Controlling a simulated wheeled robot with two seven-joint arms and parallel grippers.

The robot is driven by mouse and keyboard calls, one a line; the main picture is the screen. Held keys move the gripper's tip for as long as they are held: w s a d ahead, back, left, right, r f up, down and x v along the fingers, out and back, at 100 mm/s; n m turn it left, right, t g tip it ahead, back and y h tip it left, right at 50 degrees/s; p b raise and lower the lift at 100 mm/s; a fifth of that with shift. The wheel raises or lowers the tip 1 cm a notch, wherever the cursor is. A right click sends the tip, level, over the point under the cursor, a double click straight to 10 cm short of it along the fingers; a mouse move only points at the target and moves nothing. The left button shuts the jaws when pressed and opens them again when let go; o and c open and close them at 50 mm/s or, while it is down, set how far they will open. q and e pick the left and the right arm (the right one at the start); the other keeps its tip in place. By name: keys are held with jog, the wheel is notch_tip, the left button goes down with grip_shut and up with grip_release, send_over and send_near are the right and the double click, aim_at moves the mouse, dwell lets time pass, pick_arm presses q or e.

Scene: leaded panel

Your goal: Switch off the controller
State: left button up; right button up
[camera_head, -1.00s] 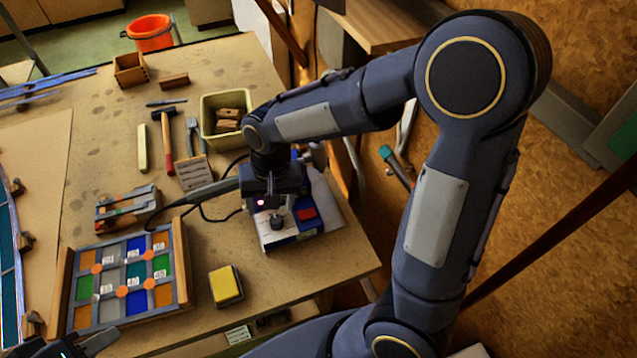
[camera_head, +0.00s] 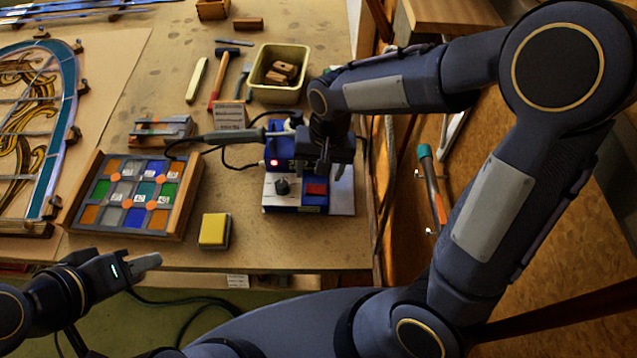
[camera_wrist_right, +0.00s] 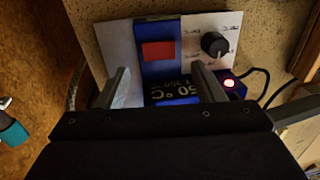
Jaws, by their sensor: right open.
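The controller (camera_head: 291,193) is a blue and white box near the table's right edge, with a red switch (camera_head: 317,190), a black knob (camera_head: 282,187) and a lit red lamp. In the right wrist view the red switch (camera_wrist_right: 158,50), the knob (camera_wrist_right: 214,44), the glowing lamp (camera_wrist_right: 229,84) and part of a lit display (camera_wrist_right: 178,92) show. My right gripper (camera_head: 325,172) is over the controller, just behind the red switch; in the wrist view its open, empty fingers (camera_wrist_right: 160,85) straddle the display. My left gripper (camera_head: 148,262) is in front of the table, away from the controller; its jaw state is unclear.
A soldering iron (camera_head: 232,137) with a black cable lies left of the controller. A yellow sponge (camera_head: 215,230) and a framed glass panel (camera_head: 188,192) are at the front left. A bin of wooden blocks (camera_head: 303,60) stands behind. Bare table lies between sponge and controller.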

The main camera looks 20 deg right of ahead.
aim_at(316, 186)
notch_tip(316, 186, down, 4)
jog(key=shift+a+r+b, duration=0.15)
jog(key=shift+b, duration=0.8)
jog(key=shift+a+f+b, duration=0.1)
jog(key=shift+f+b, duration=0.2)
jog(key=shift+f, duration=0.05)
pick_arm(q)
notch_tip(316, 186, down, 4)
jog(key=shift+r, duration=0.25)
pick_arm(e)
jog(key=shift+r, duration=0.1)
